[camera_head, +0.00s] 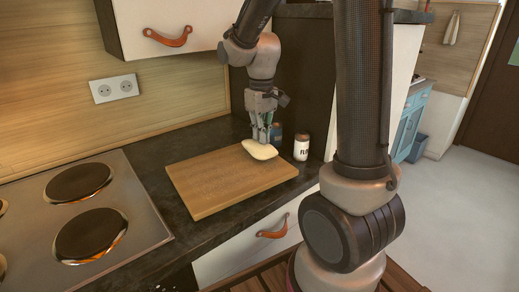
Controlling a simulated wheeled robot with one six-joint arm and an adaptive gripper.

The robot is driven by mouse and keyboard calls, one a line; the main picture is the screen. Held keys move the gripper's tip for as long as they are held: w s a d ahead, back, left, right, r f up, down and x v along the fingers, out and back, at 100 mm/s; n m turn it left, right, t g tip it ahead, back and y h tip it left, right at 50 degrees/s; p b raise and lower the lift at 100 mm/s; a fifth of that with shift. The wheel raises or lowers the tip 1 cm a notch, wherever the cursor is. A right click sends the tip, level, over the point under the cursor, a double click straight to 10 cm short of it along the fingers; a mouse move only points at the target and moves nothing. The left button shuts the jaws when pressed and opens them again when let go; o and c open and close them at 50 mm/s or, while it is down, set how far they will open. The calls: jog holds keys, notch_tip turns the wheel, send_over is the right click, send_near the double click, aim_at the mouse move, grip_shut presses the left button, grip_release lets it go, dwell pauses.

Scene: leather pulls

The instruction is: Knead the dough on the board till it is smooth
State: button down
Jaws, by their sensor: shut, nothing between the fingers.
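The dough (259,150) is a pale, smooth-looking, flattened oval lump near the back right corner of the wooden board (215,187). The board lies flat on the dark counter. My gripper (262,138) is shut and points straight down at the far side of the dough. Its fingertips are at or just behind the dough's back edge; I cannot tell whether they touch it. Nothing shows between the fingers.
A stove with round hotplates (90,235) is at left. A wall cabinet (165,27) hangs above. The board's front left is clear.

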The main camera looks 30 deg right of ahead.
jog(key=shift+s+f, duration=0.1)
jog(key=shift+f, duration=0.05)
jog(key=shift+r, duration=1.8)
jog(key=shift+r, duration=0.4)
notch_tip(320, 180, up, 6)
jog(key=shift+w+r, duration=0.1)
jog(key=shift+w, duration=0.1)
